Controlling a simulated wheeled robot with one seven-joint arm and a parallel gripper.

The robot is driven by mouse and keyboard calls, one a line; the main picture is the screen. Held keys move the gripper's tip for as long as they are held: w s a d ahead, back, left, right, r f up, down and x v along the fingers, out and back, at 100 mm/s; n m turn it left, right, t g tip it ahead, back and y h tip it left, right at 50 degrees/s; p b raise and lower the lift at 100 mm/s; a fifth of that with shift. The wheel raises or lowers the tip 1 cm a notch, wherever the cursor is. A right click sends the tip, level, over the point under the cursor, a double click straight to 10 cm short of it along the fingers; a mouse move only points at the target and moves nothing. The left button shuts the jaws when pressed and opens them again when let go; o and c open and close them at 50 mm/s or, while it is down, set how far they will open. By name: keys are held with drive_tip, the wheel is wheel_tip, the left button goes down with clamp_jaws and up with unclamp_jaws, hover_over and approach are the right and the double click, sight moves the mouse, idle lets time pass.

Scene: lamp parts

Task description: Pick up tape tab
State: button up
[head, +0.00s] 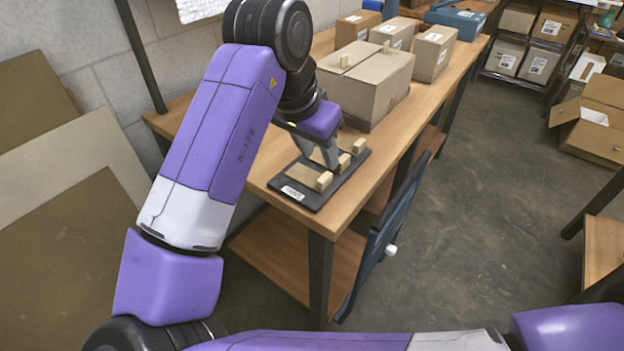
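Several tan tape tabs lie in a row on a flat black tray (316,201) at the near end of the wooden table. The nearest tape tab (308,177) is a flat strip with a raised block at its right end. Two similar blocks stand farther back on the tray. My gripper (330,163) points down over the middle of the row, with a grey finger close to the tabs. I cannot tell whether it touches or holds one, because the wrist and finger hide the space between the fingertips.
A large cardboard box (370,92) stands just behind the tray, with smaller boxes (433,52) farther back. Small tan tabs also stand on some boxes. A dark blue panel (385,235) hangs by the table's right side. The floor to the right (490,200) is open.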

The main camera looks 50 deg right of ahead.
sight(324, 177)
drive_tip(key=shift+a+b+x, duration=0.2)
drive_tip(key=shift+b+x, duration=0.15)
drive_tip(key=shift+x, duration=1.6)
drive_tip(key=shift+a+b+x, duration=0.2)
drive_tip(key=shift+b+x, duration=0.1)
drive_tip(key=shift+x, duration=1.65)
drive_tip(key=shift+w+f, duration=0.1)
drive_tip(key=shift+w, duration=0.05)
clamp_jaws()
